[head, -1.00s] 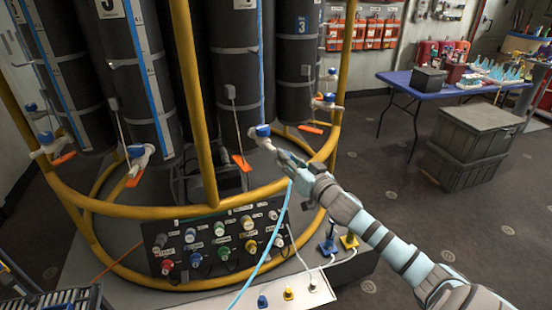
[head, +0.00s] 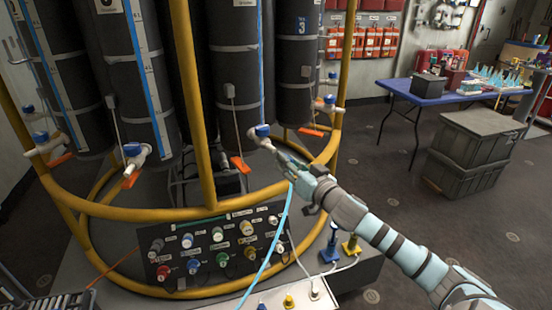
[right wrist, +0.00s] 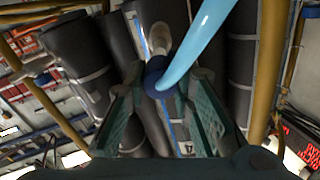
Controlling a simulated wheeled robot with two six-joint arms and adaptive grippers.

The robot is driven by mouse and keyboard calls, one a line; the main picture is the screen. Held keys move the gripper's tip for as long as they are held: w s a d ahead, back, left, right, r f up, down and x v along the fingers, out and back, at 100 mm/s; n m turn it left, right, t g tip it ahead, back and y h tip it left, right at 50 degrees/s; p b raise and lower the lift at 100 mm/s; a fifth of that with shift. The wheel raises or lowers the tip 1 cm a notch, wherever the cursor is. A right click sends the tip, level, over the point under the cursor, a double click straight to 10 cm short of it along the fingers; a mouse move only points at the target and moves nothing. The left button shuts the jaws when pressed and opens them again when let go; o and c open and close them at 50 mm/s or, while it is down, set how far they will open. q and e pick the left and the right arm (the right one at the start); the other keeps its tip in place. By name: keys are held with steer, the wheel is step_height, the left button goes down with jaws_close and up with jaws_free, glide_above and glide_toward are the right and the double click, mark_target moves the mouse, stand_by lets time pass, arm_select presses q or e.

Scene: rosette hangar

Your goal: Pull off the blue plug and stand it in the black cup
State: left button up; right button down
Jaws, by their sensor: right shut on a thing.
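The blue plug (right wrist: 155,76) sits between the fingers of my right gripper (right wrist: 165,90) in the right wrist view, at the end of a white pipe (right wrist: 160,38). It appears to touch the pipe; I cannot tell how far it is seated. A light-blue hose (right wrist: 203,38) runs up from the plug. In the head view, my right gripper (head: 284,161) is shut just below a white valve with a blue knob (head: 262,130), and the plug is hidden by the fingers. The hose (head: 278,232) hangs down from there. I cannot make out a black cup. My left gripper is not in view.
A yellow tubular rail (head: 140,211) curves around tall dark cylinders (head: 234,85). A connector panel (head: 215,245) stands below. Blue (head: 330,248) and yellow (head: 351,246) fittings stand right of it. A blue table (head: 425,92) and grey crates (head: 470,150) stand at right, with open floor between.

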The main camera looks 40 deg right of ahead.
steer(key=shift+s+a, duration=0.1)
steer(key=shift+s, duration=0.9)
